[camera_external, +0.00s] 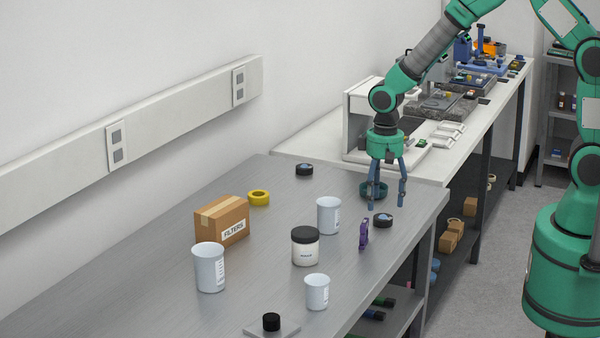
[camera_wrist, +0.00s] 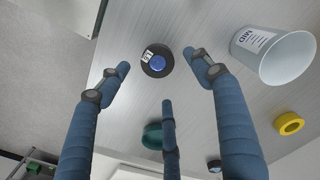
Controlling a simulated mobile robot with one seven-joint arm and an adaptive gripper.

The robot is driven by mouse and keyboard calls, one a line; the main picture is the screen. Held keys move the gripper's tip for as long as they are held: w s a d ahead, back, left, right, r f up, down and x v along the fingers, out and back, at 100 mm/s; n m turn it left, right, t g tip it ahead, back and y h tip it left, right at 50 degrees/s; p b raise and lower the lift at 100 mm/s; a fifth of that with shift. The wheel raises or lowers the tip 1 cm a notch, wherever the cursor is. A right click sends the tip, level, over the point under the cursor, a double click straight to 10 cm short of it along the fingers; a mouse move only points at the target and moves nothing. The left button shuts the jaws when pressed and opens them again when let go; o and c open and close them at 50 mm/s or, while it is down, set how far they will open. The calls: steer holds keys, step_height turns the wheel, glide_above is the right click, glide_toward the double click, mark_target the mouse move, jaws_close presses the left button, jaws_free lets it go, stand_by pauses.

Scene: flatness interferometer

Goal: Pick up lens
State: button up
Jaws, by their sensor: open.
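The likely lens (camera_external: 383,221) is a short black round piece with a blue centre, lying flat on the grey metal table near its right edge. In the wrist view the lens (camera_wrist: 157,62) shows a small white label and sits between the outer fingertips. My gripper (camera_external: 386,204) has three blue fingers, spread open and pointing down, just above and behind the lens. In the wrist view my gripper (camera_wrist: 160,76) is empty, with no finger visibly touching the lens. A similar black disc (camera_external: 304,169) lies farther back on the table.
A white beaker (camera_external: 328,215) stands left of the lens and a purple item (camera_external: 364,233) stands in front. A dark green ring (camera_external: 373,190) lies behind the fingers. A jar (camera_external: 305,247), a filters box (camera_external: 221,221) and yellow tape (camera_external: 259,198) are farther left.

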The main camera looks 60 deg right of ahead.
mark_target(382, 214)
steer(key=shift+f, duration=0.1)
steer(key=shift+f+b, duration=0.5)
steer(key=shift+f, duration=2.05)
steer(key=c, duration=1.3)
